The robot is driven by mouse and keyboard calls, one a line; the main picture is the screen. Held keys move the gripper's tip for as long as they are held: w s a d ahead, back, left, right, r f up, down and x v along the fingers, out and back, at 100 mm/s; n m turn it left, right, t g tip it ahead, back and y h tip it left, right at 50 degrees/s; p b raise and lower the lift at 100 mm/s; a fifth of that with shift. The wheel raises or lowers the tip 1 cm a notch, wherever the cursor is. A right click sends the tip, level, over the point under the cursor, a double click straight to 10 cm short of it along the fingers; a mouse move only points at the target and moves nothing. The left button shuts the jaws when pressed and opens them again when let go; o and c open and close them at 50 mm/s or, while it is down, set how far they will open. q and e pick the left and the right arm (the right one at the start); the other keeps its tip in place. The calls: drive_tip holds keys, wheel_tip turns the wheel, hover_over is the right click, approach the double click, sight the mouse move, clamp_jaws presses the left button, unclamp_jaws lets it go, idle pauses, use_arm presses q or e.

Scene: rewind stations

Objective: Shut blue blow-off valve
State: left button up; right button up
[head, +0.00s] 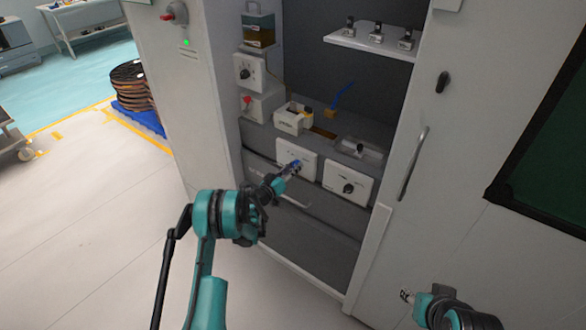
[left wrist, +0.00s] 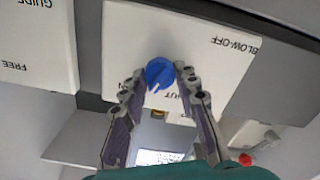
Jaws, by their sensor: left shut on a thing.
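The blue blow-off valve knob (left wrist: 158,73) sits on a white panel marked BLOW-OFF (left wrist: 205,38), which shows upside down in the left wrist view. A small pale mark is on the knob's lower edge, near partly covered lettering ending in "UT". My left gripper (left wrist: 165,72) has a fingertip on each side of the knob and is shut on it. In the head view the left gripper (head: 292,168) reaches the front of the same white panel (head: 288,151). My right gripper (head: 407,296) is low at the right, away from the panel; its jaws are too small to read.
A white panel with a black knob (head: 348,187) is just right of the blow-off panel. A small white bin (head: 290,120) and a blue-handled tool (head: 342,96) are on the ledge above. The cabinet's right door (head: 440,120) has a vertical handle (head: 413,164).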

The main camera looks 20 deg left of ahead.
use_arm(q)
drive_tip(key=n, duration=1.2)
drive_tip(key=shift+n, duration=0.4)
idle(0.3)
drive_tip(key=o, duration=1.2)
drive_tip(key=shift+f, duration=0.1)
drive_tip(key=shift+c, duration=0.2)
drive_tip(key=shift+s+a, duration=0.1)
drive_tip(key=v, duration=1.1)
drive_tip(key=shift+s, duration=0.4)
drive_tip(key=shift+a, duration=0.1)
